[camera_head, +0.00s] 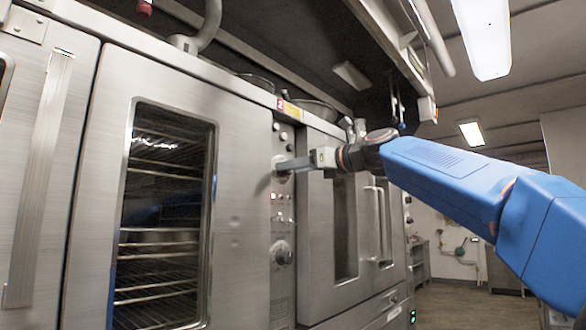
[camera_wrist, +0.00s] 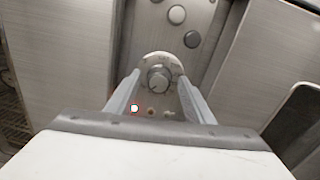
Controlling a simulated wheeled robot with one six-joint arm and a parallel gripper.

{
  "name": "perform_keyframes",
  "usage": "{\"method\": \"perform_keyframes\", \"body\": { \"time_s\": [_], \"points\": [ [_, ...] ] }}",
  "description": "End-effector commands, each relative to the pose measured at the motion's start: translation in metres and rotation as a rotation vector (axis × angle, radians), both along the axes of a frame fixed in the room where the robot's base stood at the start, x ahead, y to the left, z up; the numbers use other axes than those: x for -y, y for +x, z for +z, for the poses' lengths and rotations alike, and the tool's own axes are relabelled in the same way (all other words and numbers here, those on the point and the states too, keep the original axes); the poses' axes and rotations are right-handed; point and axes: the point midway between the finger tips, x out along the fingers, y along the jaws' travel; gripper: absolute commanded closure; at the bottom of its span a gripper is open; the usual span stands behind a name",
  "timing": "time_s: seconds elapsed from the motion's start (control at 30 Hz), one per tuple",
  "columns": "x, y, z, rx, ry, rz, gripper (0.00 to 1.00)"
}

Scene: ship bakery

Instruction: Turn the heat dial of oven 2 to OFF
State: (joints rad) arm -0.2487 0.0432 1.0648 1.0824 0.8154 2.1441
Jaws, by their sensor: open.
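Oven 2 (camera_head: 240,200) is a steel oven with a red label "2" (camera_head: 281,104) above its narrow control panel. A round dial (camera_wrist: 159,79) on a pale marked disc sits high on the panel. In the head view my gripper (camera_head: 282,166) reaches this upper dial and partly hides it. In the wrist view my open gripper (camera_wrist: 159,75) has one finger on each side of the dial, with gaps visible. The dial's marks are too small to read. A second dial (camera_head: 281,253) sits lower on the same panel.
Round buttons (camera_wrist: 177,14) lie above the upper dial. Small indicator lights (camera_wrist: 134,108), one lit, lie below it. The oven's glass door (camera_head: 165,210) is shut at left. Another oven door with a vertical handle (camera_head: 384,220) stands at right. Open floor (camera_head: 465,305) shows at far right.

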Motion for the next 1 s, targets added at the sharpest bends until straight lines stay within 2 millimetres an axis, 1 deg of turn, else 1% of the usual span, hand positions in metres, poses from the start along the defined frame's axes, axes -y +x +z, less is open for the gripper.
{"method": "perform_keyframes", "body": {
  "time_s": [0.1,0.37,0.4,0.47,0.5,0.53,0.8,1.0],
  "points": [
    [-0.0037,0.0020,0.0001,0.001,-0.001,0.000,0.52],
    [-0.0040,0.0024,0.0000,0.001,-0.001,0.000,0.52],
    [-0.0039,0.0025,-0.0001,0.001,-0.001,0.000,0.61],
    [-0.0039,0.0025,-0.0001,0.001,-0.001,0.000,0.76],
    [-0.0039,0.0025,-0.0001,0.001,-0.001,0.000,0.85],
    [-0.0039,0.0023,-0.0001,0.001,-0.001,0.000,0.93],
    [-0.0039,0.0022,-0.0001,0.012,-0.010,0.001,0.93],
    [-0.0041,0.0020,-0.0002,0.070,-0.055,0.001,0.93]
  ]
}}
